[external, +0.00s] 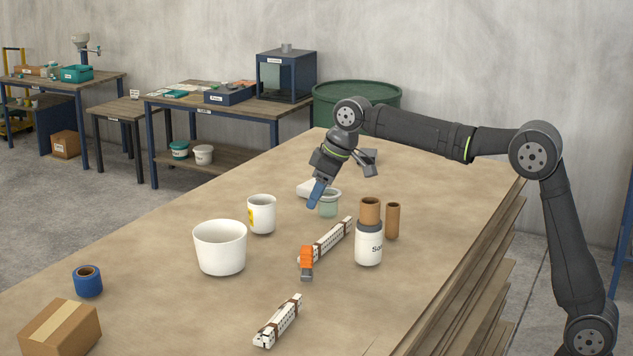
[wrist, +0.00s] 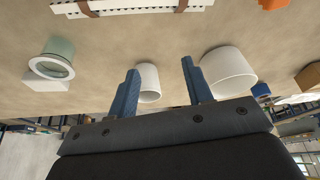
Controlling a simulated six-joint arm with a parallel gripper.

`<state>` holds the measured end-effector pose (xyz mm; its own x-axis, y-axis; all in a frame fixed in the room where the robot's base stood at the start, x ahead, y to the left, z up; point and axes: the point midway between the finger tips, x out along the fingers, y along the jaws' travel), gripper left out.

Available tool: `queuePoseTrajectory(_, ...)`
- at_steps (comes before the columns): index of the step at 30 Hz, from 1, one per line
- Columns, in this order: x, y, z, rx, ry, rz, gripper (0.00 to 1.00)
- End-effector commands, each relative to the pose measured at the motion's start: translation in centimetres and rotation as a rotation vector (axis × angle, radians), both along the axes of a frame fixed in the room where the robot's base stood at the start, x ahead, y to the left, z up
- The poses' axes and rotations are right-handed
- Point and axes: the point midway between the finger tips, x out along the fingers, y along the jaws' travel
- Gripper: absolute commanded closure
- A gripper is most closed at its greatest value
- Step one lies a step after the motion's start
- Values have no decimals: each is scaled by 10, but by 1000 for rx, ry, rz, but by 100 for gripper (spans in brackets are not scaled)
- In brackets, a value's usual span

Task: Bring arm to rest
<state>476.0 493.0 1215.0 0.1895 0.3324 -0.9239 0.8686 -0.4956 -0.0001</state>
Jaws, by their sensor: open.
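My gripper (external: 316,193) is open and empty, held above the far part of the wooden table (external: 160,245). In the external view it hangs from my bent arm, its blue fingers pointing down near a greenish glass jar (external: 328,206). I cannot tell the exact gap to the jar there. In the wrist view the two blue fingers (wrist: 158,88) stand well apart, with nothing gripped between them. The white mug (wrist: 148,82) and the larger white tub (wrist: 228,74) show beyond the fingers. The jar (wrist: 54,60) is off to the left.
A long white strip with an orange piece (external: 306,258) and a shorter white strip (external: 278,322) lie on the table. A labelled jar (external: 369,248), a brown tube (external: 392,220), a blue tape roll (external: 88,282) and a cardboard box (external: 62,328) stand around. The table's left middle is clear.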

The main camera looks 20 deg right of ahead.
Motion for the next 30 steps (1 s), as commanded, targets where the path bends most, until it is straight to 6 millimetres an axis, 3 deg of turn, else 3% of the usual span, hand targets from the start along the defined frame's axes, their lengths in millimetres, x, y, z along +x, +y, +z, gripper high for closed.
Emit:
queuePoseTrajectory(13, 73, -53, 1, -1, 1, -74, 54)
queuePoseTrajectory(15, 65, -34, -9, -1, 2, -66, 54)
queuePoseTrajectory(30, 40, 49, -61, -1, 2, -67, 54)
